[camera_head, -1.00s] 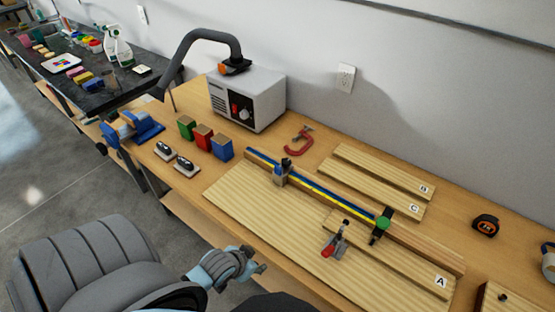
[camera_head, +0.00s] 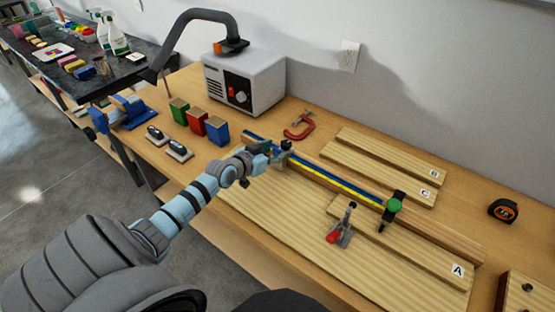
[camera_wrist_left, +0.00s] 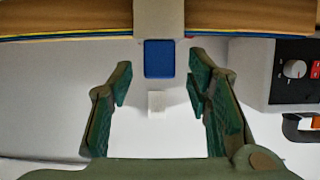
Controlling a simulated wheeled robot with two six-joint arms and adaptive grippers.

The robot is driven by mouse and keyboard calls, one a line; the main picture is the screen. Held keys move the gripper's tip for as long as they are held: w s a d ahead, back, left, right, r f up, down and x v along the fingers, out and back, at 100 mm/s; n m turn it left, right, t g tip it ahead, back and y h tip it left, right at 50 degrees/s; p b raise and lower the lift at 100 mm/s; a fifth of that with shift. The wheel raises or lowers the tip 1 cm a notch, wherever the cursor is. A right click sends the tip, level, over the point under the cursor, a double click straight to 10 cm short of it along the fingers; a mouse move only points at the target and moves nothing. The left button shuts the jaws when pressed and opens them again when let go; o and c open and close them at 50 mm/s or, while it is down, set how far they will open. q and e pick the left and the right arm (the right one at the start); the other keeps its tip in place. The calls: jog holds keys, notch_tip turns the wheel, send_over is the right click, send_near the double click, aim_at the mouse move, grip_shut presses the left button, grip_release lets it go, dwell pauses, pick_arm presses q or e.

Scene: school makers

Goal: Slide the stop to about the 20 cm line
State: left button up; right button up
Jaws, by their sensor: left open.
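The stop is a grey block (camera_head: 283,156) sitting on the rail with the blue and yellow scale (camera_head: 340,186), near the rail's left end. In the left wrist view the pale block (camera_wrist_left: 158,18) shows with a blue tab (camera_wrist_left: 159,58) on its face. My left gripper (camera_head: 264,161) is at the left, near side of the stop. In the left wrist view its green fingers (camera_wrist_left: 160,82) are open, and the tab lies between and just beyond their tips. The scale's numbers are too small to read. My right gripper is not in view.
A green-knobbed clamp (camera_head: 393,206) sits on the rail farther right. A red-handled toggle clamp (camera_head: 340,230) and board A (camera_head: 415,250) lie in front. Boards B and C (camera_head: 385,165), a red C-clamp (camera_head: 300,127) and a grey machine (camera_head: 262,80) are behind.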

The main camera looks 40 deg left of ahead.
pick_arm(q)
jog(key=shift+x, duration=0.8)
jog(key=shift+w+b, duration=0.3)
jog(key=shift+c, duration=0.6)
grip_shut()
